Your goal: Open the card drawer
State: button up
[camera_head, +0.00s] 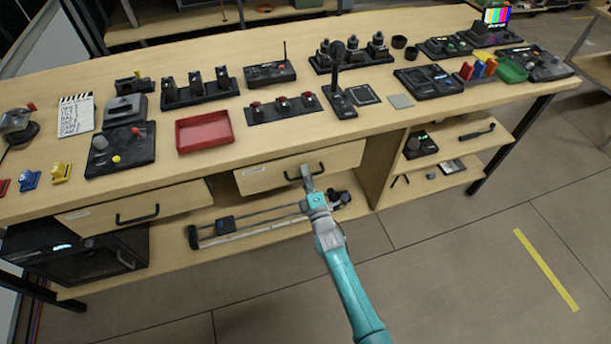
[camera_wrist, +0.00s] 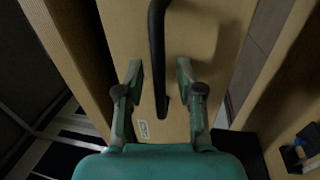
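Two wooden drawers sit under the tabletop. The right drawer (camera_head: 268,175) has a black bar handle (camera_head: 318,168) and a small white label; the left drawer (camera_head: 90,218) has a similar handle (camera_head: 137,215). The label text is too small to read, so I cannot tell which is the card drawer. My gripper (camera_head: 307,174) is at the right drawer's handle. In the wrist view my gripper (camera_wrist: 159,68) is open, its two fingers apart on either side of the black handle (camera_wrist: 157,50), in front of the drawer front (camera_wrist: 205,35). I cannot see finger contact.
A lower shelf (camera_head: 275,228) holds a long slider rail (camera_head: 262,221). A black box (camera_head: 75,255) stands beneath the left drawer. Side shelves (camera_head: 455,178) with small devices are at the right. A red tray (camera_head: 204,132) and control panels cover the tabletop. Floor in front is clear.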

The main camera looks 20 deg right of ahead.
grip_shut()
jog(key=s, duration=2.6)
grip_release()
jog(key=shift+s, duration=0.1)
